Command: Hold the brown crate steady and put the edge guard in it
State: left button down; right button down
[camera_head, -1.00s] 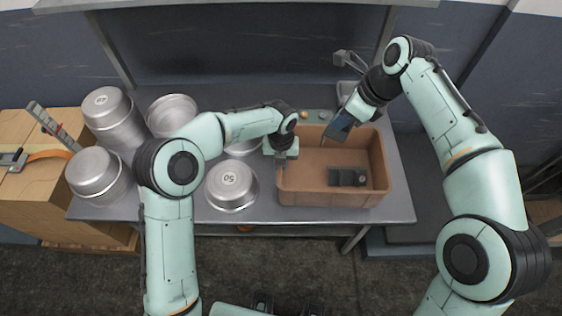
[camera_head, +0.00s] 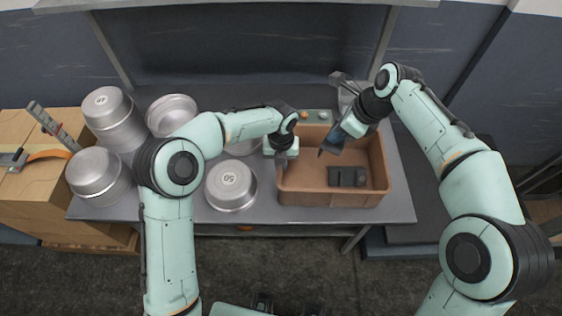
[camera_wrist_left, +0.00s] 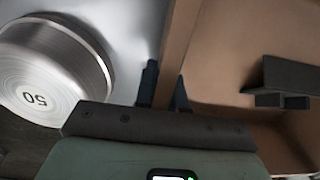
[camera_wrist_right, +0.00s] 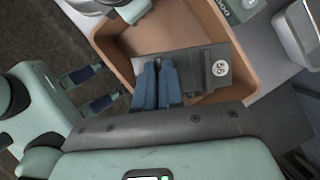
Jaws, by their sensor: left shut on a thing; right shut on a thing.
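The brown crate (camera_head: 330,199) stands on the grey table. My left gripper (camera_head: 281,158) is shut on its left wall; in the left wrist view its fingers (camera_wrist_left: 165,88) straddle the wall (camera_wrist_left: 182,35). My right gripper (camera_head: 336,143) is over the crate's back half, pointing down.
A dark block-like piece (camera_head: 347,177) lies in the crate's front right part. A metal pan (camera_head: 231,185) stands close left of the crate, with several more pans further left. A grey container (camera_head: 346,100) stands behind the crate.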

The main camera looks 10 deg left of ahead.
notch_tip(320, 180, down, 8)
dwell(0.9)
jog(key=c, duration=1.2)
grip_release()
jog(key=shift+r, duration=0.1)
jog(key=v, duration=1.2)
pick_arm(q)
jog(key=c, duration=1.1)
grip_release()
jog(key=shift+c, duration=0.2)
